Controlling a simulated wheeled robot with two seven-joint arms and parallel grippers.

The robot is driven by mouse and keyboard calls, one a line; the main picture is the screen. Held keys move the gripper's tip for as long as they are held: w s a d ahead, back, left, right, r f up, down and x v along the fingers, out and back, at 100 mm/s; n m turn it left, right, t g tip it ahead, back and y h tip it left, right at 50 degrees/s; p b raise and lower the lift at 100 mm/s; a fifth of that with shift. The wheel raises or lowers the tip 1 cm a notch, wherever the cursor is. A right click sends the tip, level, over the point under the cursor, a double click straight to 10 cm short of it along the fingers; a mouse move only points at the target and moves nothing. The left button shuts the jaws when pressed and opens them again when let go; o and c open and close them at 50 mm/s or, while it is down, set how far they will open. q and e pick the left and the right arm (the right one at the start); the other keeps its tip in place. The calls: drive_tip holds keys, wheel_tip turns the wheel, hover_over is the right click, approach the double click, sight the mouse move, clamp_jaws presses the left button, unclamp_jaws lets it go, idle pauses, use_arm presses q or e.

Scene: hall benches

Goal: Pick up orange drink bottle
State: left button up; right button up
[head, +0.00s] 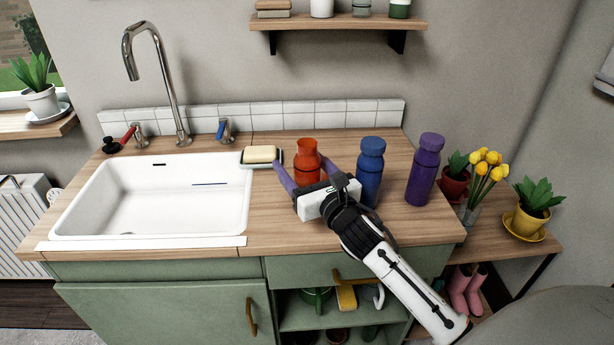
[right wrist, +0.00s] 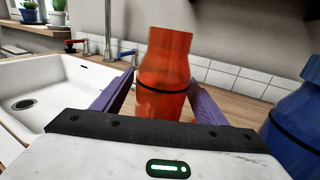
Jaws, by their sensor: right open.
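The orange drink bottle (head: 306,161) stands upright on the wooden counter, between the soap and the blue bottle. My right gripper (head: 310,165) reaches in from the lower right, open, with one purple finger on each side of the orange bottle. In the right wrist view the orange bottle (right wrist: 165,75) stands between the two fingers (right wrist: 165,95). Whether a finger touches it I cannot tell. Its lower part is hidden behind the gripper body in the head view. My left gripper is not in view.
A blue bottle (head: 370,170) stands just right of my right gripper, and a purple bottle (head: 423,170) farther right. A soap bar (head: 261,154) on a dish lies left, beside the white sink (head: 150,200). A tap (head: 180,100) rises behind the sink. A shelf (head: 340,22) hangs above.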

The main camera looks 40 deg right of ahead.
drive_tip(key=shift+w, duration=0.45)
drive_tip(key=c, duration=1.2)
drive_tip(key=shift+r, duration=0.1)
